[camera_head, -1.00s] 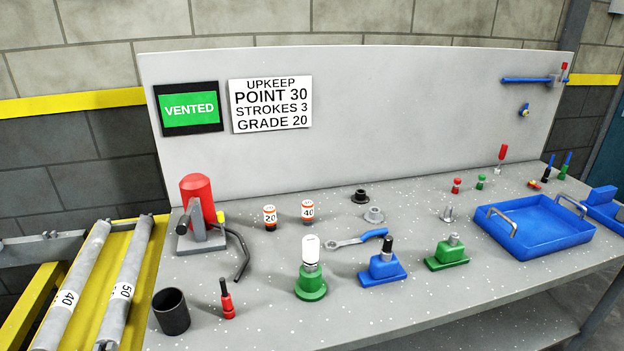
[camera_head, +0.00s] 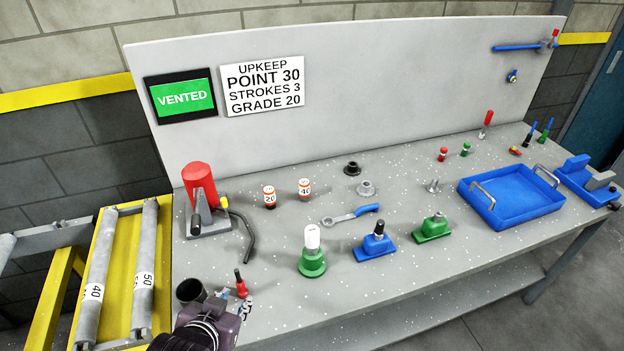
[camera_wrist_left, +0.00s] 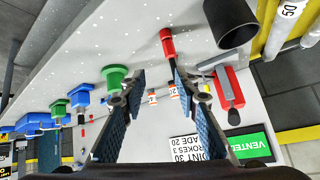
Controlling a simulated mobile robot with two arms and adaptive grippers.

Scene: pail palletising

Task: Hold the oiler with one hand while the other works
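A red canister (camera_head: 199,181) on a grey base, with a dark bent spout or lever beside it, stands at the left of the bench; I cannot tell if it is the oiler. A small red bottle-like piece with a dark tip (camera_head: 239,280) stands nearer the front edge. My left gripper (camera_head: 234,302) is right in front of this piece and partly hides its base. In the left wrist view, the open fingers (camera_wrist_left: 158,80) point towards the small red piece (camera_wrist_left: 167,43), with nothing visibly gripped. My right gripper is not in view.
A dark cup (camera_head: 189,291) stands just left of the left gripper. A green-based piece with a white top (camera_head: 312,262), a blue block (camera_head: 375,248), a wrench (camera_head: 350,216) and a blue tray (camera_head: 510,222) are further right. Rollers (camera_head: 98,280) lie at the left.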

